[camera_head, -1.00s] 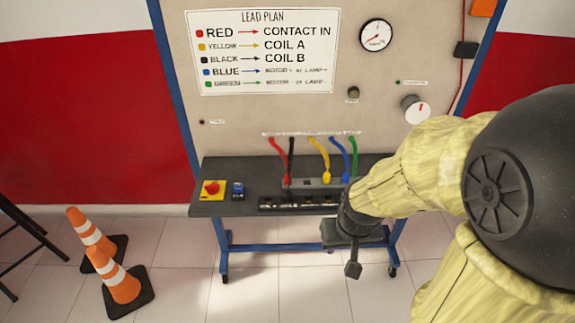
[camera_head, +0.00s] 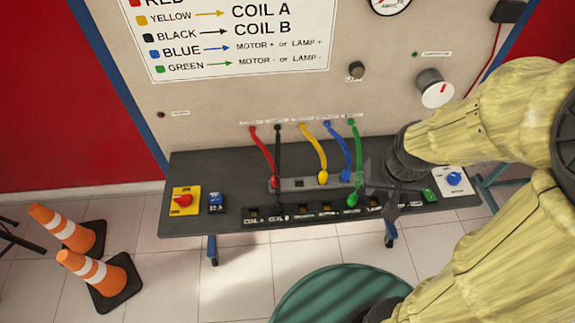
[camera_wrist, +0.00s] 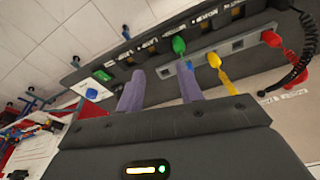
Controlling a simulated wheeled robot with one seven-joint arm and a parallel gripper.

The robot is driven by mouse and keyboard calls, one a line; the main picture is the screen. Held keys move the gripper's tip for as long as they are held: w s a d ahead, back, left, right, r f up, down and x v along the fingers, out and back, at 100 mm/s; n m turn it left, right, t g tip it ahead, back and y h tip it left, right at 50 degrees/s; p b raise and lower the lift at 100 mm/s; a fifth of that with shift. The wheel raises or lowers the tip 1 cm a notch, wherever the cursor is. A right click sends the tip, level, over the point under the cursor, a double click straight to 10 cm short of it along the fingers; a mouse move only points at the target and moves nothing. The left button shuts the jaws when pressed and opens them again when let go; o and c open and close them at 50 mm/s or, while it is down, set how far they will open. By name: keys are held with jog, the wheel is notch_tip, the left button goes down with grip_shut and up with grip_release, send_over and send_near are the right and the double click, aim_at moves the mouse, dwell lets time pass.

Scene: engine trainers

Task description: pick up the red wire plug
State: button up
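The red wire plug (camera_head: 275,182) sits at the left end of a grey rail (camera_head: 310,185) on the bench. Its red wire rises to the panel behind. In the wrist view the red plug (camera_wrist: 271,39) is at the upper right, beside a coiled black wire. My gripper (camera_head: 378,184) is over the right part of the bench, to the right of the red plug and apart from it. In the wrist view my gripper (camera_wrist: 158,85) is open, its two fingers apart with nothing held between them. One finger partly hides the blue plug.
The yellow plug (camera_head: 323,177) and green plug (camera_head: 352,200) stand between the red plug and my gripper. A row of labelled sockets runs along the bench (camera_head: 235,190) front. A red button on a yellow box (camera_head: 184,201) is at the left. Traffic cones (camera_head: 95,271) stand on the floor.

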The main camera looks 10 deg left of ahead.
jog(key=shift+w, duration=0.3)
